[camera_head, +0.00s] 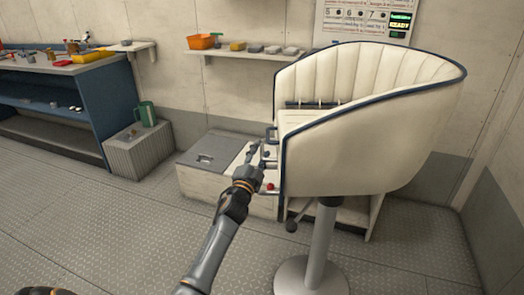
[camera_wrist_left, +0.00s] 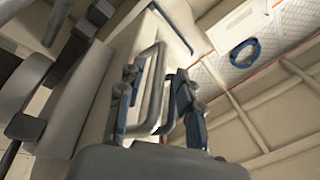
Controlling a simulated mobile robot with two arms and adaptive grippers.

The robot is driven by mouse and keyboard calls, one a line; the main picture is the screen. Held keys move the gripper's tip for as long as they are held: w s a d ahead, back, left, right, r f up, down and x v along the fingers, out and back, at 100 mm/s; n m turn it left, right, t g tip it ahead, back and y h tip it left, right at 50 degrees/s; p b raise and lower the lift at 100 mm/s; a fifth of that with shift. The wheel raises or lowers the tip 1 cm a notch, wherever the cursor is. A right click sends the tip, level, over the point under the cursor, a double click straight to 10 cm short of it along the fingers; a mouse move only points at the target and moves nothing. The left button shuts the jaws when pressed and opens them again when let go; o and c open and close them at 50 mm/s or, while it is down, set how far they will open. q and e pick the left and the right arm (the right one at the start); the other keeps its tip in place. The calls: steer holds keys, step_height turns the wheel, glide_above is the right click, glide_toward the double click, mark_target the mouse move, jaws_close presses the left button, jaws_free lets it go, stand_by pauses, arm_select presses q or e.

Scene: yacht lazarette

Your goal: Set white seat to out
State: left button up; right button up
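The white seat (camera_head: 375,150) is a padded bucket chair with dark blue piping on a metal pedestal, at the right of the head view. A small looped handle (camera_head: 271,133) shows at its left front edge. My left gripper (camera_head: 262,150) is close beside that edge, just below the handle. In the left wrist view my left gripper (camera_wrist_left: 157,105) has its two fingers apart, with a grey metal loop handle (camera_wrist_left: 156,85) between them. I cannot tell whether either finger touches the loop.
A pale locker (camera_head: 205,180) with a grey lid stands behind my gripper. A lever with a dark knob (camera_head: 291,226) hangs under the seat by the pedestal (camera_head: 320,245). A workbench (camera_head: 70,70) and a ribbed box (camera_head: 140,155) stand left.

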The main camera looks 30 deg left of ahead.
arm_select(q)
steer(key=shift+x, duration=0.95)
arm_select(e)
steer(key=shift+w+r, duration=0.35)
steer(key=shift+r, duration=0.05)
arm_select(q)
steer(key=shift+c, duration=0.2)
steer(key=c, duration=0.7)
jaws_close()
arm_select(e)
steer(key=shift+s+f, duration=0.1)
steer(key=shift+s, duration=0.2)
